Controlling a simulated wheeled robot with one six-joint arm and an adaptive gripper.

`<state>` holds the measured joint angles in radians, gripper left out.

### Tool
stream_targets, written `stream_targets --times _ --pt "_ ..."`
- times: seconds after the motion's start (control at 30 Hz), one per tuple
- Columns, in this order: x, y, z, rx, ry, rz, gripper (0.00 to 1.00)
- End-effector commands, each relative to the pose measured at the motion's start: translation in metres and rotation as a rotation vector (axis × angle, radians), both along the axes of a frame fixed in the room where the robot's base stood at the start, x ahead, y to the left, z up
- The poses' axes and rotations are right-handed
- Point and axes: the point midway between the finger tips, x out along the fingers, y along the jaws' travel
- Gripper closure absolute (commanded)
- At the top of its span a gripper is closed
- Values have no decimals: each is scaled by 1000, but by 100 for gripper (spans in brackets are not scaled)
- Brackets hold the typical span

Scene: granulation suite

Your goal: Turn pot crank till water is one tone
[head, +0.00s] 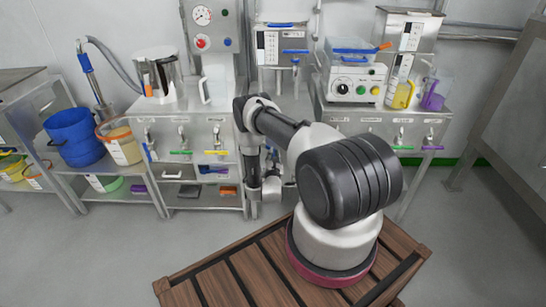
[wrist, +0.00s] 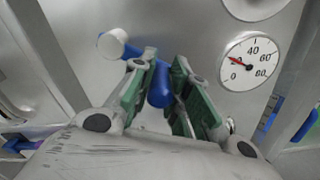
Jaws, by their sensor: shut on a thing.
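In the wrist view my gripper (wrist: 161,72) has its two green-padded fingers closed around a blue handle (wrist: 159,90). In the head view my arm hides the fingers and the handle. A steel pot (head: 158,78) stands on the left bench, but I cannot tell whether the held handle belongs to it. No water surface can be made out in either view.
A dial gauge (wrist: 248,60) sits right of my fingers in the wrist view. In the head view a blue bucket (head: 73,138) stands left, a white control box (head: 355,79) right. Steel benches line the wall. A brown slatted platform (head: 235,278) lies in front; grey floor is clear beside it.

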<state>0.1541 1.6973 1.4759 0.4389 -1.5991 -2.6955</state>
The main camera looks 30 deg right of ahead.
Motion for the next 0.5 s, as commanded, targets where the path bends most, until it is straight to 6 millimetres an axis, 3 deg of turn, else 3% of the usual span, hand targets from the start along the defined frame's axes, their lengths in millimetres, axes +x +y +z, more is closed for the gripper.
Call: stream_targets --times 0.07,0.1,0.2,0.5 --pt "-3 -2 -1 1 4 -8 100" --pt "-3 -2 -1 1 3 -9 79" --pt "-3 -2 -1 1 2 -7 61" --pt "-1 -1 0 1 0 -3 59"
